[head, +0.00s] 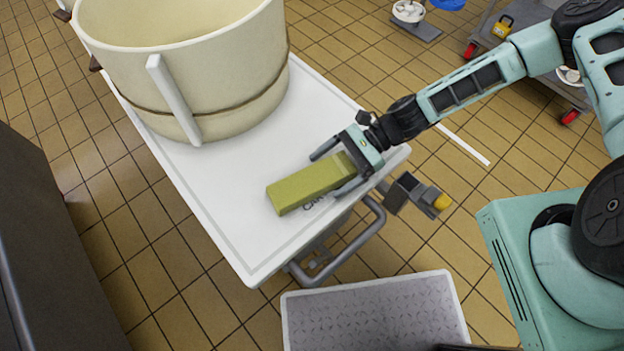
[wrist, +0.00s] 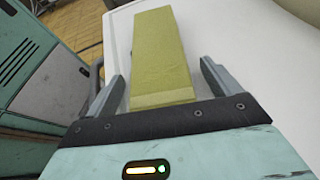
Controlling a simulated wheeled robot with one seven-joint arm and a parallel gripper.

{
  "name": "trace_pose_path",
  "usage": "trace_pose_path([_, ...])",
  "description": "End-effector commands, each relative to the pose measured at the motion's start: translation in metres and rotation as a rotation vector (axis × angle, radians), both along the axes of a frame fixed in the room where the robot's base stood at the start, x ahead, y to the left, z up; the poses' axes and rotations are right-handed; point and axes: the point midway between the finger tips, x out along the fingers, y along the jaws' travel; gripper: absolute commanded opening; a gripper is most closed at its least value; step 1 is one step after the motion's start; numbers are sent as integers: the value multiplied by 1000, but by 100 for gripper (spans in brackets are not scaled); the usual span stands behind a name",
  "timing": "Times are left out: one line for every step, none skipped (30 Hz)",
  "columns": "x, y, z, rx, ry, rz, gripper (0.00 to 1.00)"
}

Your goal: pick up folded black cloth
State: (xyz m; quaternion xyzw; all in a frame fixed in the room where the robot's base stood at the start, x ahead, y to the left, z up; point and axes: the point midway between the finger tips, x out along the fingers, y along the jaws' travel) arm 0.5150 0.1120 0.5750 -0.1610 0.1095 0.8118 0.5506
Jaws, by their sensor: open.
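A long yellow-green block (head: 305,186) lies on the white top of a cart (head: 225,215), near its right edge. No folded black cloth shows in either view. My gripper (head: 336,170) is over the right end of the block, with its jaws open and one finger on each side. In the wrist view the block (wrist: 158,55) extends away from between the fingers of my gripper (wrist: 160,82). Gaps show between the block and both fingers there.
A large cream vat (head: 205,75) stands on the cart, left of the block. A grey-topped step or platform (head: 375,315) is on the tiled floor in front. A grey trolley (head: 515,45) stands at the back right. The cart's front left corner is bare.

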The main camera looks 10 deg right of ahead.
Motion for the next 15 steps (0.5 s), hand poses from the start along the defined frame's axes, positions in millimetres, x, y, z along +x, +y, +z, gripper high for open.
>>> trace_pose_path([-2,4,-2,0,0,1,89])
trace_pose_path([-2,5,-2,0,0,0,89])
trace_pose_path([-2,6,-3,-1,0,0,89])
trace_pose_path([-2,6,-3,-1,-1,-1,89])
trace_pose_path([-2,6,-3,-1,-1,-1,89])
trace_pose_path([-2,6,-3,-1,-1,-1,89])
trace_pose_path([-2,6,-3,-1,-1,-1,89])
trace_pose_path([-2,6,-3,-1,-1,-1,89])
trace_pose_path([-2,6,-3,-1,-1,-1,89])
trace_pose_path([-2,6,-3,-1,-1,-1,81])
trace_pose_path([-2,6,-3,-1,-1,-1,72])
trace_pose_path([-2,6,-3,-1,-1,-1,61])
trace_pose_path([-2,5,-3,-1,-1,-1,53])
trace_pose_path([-2,5,-3,-1,-1,-1,45])
trace_pose_path([-2,5,-3,-1,-1,-1,35])
